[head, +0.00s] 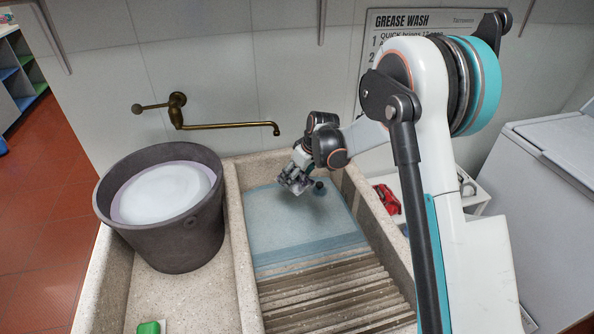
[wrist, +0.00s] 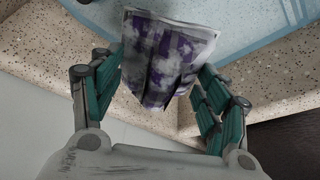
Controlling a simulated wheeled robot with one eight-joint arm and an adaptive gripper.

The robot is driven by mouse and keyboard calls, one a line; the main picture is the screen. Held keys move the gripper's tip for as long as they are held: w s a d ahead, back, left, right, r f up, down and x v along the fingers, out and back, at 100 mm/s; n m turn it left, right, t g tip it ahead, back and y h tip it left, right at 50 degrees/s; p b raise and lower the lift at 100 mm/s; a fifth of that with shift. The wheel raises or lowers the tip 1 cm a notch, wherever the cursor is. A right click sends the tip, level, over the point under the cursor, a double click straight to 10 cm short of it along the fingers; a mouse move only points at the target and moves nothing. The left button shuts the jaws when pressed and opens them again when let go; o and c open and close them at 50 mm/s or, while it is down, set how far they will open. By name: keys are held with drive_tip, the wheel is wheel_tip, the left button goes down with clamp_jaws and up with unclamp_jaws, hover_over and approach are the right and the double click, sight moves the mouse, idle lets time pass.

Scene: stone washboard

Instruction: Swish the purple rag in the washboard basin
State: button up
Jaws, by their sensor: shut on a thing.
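The purple rag (wrist: 165,55), white-patched and crumpled, is held between the fingers of my gripper (wrist: 160,72) in the wrist view. In the head view, the rag (head: 292,183) hangs small under my gripper (head: 299,169) at the back of the washboard basin (head: 233,240). The rag is over or at the bluish water (head: 285,215); I cannot tell whether its lower edge touches it. The ridged washboard slope (head: 325,290) lies in front of the water.
A dark grey bucket (head: 180,240) with white suds stands in the left compartment, near a green block (head: 150,327). A brass tap (head: 230,126) sticks out from the wall. A small dark round thing (head: 319,187) shows at the water. A red item (head: 388,200) lies right of the basin.

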drive_tip(key=shift+f+b, duration=3.35)
drive_tip(key=shift+f, duration=3.75)
drive_tip(key=shift+a, duration=0.15)
